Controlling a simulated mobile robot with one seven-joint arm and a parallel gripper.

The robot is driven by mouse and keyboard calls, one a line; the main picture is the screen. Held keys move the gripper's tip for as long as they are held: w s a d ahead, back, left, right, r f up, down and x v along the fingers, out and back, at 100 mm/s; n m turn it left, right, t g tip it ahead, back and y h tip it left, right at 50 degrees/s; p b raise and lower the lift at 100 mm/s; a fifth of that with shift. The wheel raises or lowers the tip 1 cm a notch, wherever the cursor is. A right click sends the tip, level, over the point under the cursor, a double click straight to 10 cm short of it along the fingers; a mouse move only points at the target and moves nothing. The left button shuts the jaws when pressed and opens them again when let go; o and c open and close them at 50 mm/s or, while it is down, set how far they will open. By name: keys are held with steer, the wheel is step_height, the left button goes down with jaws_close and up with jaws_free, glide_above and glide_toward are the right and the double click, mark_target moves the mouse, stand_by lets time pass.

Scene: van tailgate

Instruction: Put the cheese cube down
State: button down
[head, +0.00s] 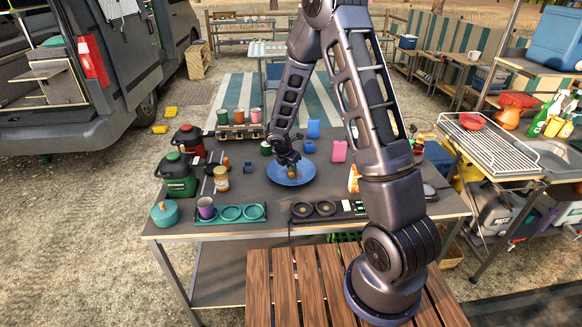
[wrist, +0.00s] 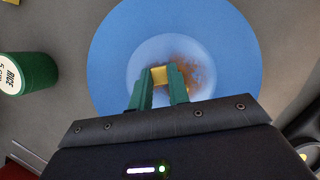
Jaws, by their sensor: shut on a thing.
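In the wrist view my gripper (wrist: 159,90) is shut on a small yellow cheese cube (wrist: 159,76), held between the two green fingertips. The cube is over the middle of a blue plate (wrist: 225,50); I cannot tell whether it touches the plate. Brownish marks or food show on the plate beside the cube. In the head view the blue plate (head: 307,175) lies on the grey table, and my gripper (head: 290,168) points down over it. The cube is too small to make out clearly there.
A green tin (wrist: 28,73) stands left of the plate in the wrist view. In the head view a teal tray (head: 230,214) and a two-burner stove (head: 326,209) lie in front. Pink (head: 339,151) and blue (head: 313,129) containers stand behind the plate. A jar (head: 221,179) stands left.

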steer(key=shift+f, duration=0.1)
steer(key=c, duration=1.3)
jaws_free()
steer(key=shift+c, duration=0.2)
steer(key=v, duration=1.2)
steer(key=s+d+r+m, duration=0.4)
steer(key=d+r+m, duration=0.2)
steer(key=d+r, duration=0.15)
steer(key=s+d+r+m, duration=0.5)
steer(key=d+r+m, duration=0.15)
steer(key=r, duration=0.25)
steer(key=s+d+r+m+y, duration=0.1)
steer(key=s+d+r+m, duration=0.1)
steer(key=s, duration=0.4)
steer(key=s+d+r+m+t+y, duration=0.1)
steer(key=s+d+r+m, duration=0.2)
steer(key=s+m, duration=0.4)
steer(key=s+d+r+m+y, duration=0.1)
steer(key=s+d+r+m, duration=0.2)
steer(key=s, duration=0.4)
steer(key=shift+r+m, duration=0.5)
steer(key=shift+m, duration=0.75)
